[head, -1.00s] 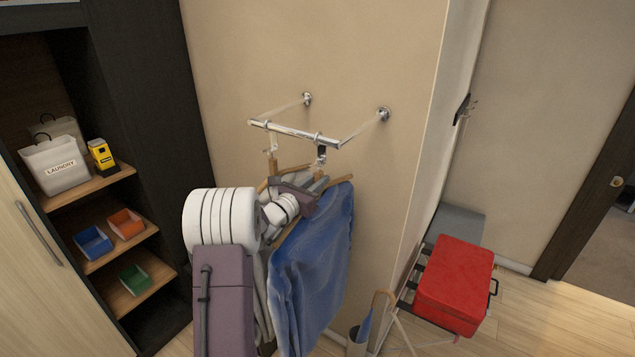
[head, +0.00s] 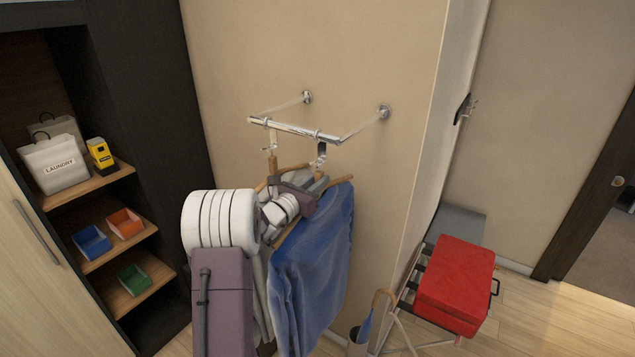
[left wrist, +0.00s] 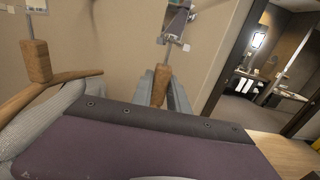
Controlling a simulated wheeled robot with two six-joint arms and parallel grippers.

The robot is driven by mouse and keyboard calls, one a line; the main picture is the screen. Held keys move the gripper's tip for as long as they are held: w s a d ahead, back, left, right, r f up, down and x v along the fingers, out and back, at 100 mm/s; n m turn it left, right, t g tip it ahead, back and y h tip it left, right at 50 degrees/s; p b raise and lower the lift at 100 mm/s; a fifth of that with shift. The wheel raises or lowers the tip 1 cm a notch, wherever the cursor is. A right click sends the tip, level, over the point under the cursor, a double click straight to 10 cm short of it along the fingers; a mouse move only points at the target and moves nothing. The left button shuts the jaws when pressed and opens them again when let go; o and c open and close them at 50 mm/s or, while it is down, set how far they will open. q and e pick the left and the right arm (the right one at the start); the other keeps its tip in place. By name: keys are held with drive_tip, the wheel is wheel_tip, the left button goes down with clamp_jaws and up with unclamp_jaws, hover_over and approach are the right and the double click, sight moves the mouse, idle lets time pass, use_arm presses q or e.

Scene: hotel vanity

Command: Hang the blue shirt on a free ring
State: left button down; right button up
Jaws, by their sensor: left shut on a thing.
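The blue shirt (head: 318,250) hangs on a wooden hanger (head: 340,181) below a chrome wall rail (head: 295,130). My left gripper (head: 318,187) is shut on this hanger at its wooden neck (left wrist: 160,86), just under the right ring fitting (head: 321,149). That fitting also shows above the neck in the left wrist view (left wrist: 176,22). I cannot tell whether the hook is through the ring. The left ring fitting (head: 269,146) carries another wooden hanger (left wrist: 36,62) with a grey garment (left wrist: 50,117), partly hidden by my arm. My right gripper is not in view.
A red case (head: 455,285) rests on a rack at right.

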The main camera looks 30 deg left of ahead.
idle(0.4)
use_arm(q)
drive_tip(key=c, duration=1.2)
unclamp_jaws()
drive_tip(key=shift+s+f, duration=0.1)
drive_tip(key=shift+f, duration=0.05)
drive_tip(key=shift+s+a+f+b, duration=0.1)
drive_tip(key=shift+s+b, duration=0.25)
drive_tip(key=shift+b, duration=0.2)
drive_tip(key=s+b, duration=0.1)
drive_tip(key=s, duration=0.1)
drive_tip(key=s+b, duration=0.1)
drive_tip(key=s, duration=0.2)
drive_tip(key=s+b, duration=0.2)
drive_tip(key=s, duration=0.1)
drive_tip(key=shift+s+a, duration=0.2)
drive_tip(key=shift+a, duration=0.1)
drive_tip(key=shift+w, duration=0.1)
